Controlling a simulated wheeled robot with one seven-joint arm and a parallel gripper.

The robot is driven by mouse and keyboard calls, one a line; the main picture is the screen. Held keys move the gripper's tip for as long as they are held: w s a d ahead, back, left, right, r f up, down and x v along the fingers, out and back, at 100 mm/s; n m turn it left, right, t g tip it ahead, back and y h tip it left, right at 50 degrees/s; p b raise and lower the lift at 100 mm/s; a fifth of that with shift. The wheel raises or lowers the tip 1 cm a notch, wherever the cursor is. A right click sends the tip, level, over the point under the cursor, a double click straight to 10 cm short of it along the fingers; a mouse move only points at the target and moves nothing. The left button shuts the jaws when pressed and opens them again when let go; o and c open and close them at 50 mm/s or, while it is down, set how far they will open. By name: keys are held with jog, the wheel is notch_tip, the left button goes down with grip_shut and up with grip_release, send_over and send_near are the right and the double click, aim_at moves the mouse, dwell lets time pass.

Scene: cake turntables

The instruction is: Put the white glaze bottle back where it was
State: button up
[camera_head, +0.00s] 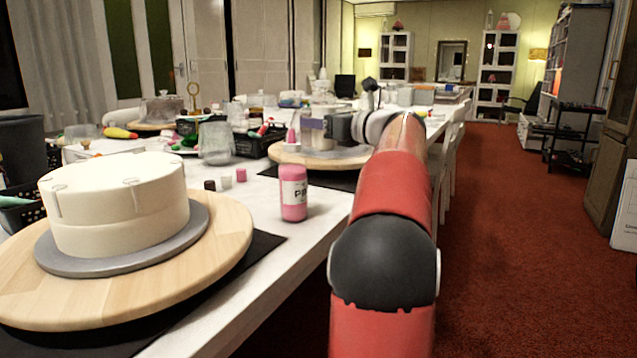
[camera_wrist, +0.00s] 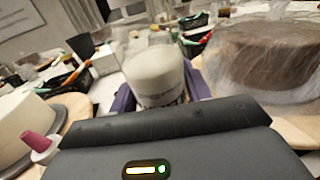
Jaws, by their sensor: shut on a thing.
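The white glaze bottle (camera_wrist: 155,78) is in the wrist view, a pale cylinder with a label low on its side. My gripper (camera_wrist: 158,92) is shut on it, with a purple finger on each side. In the head view my gripper (camera_head: 313,124) is at the far end of my arm, over the table near the second turntable (camera_head: 285,156). The held bottle is mostly hidden or hard to make out there, and I cannot tell whether it touches the surface below.
A white cake (camera_head: 115,200) stands on the near turntable (camera_head: 225,235). A pink bottle (camera_head: 293,195) stands near the table's edge. A pink-tipped bottle (camera_wrist: 40,145) is left of my gripper. A brown cake (camera_wrist: 265,50) under clear plastic is on the right. A glass jar (camera_head: 215,142) stands behind.

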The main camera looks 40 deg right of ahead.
notch_tip(320, 180, down, 11)
jog(key=b, duration=0.3)
jog(key=o, duration=0.6)
jog(key=shift+o, duration=0.4)
jog(key=shift+s, duration=0.1)
jog(key=shift+s+d, duration=0.1)
jog(key=shift+s, duration=0.25)
jog(key=s+d, duration=0.2)
jog(key=s, duration=0.9)
jog(key=shift+p, duration=0.35)
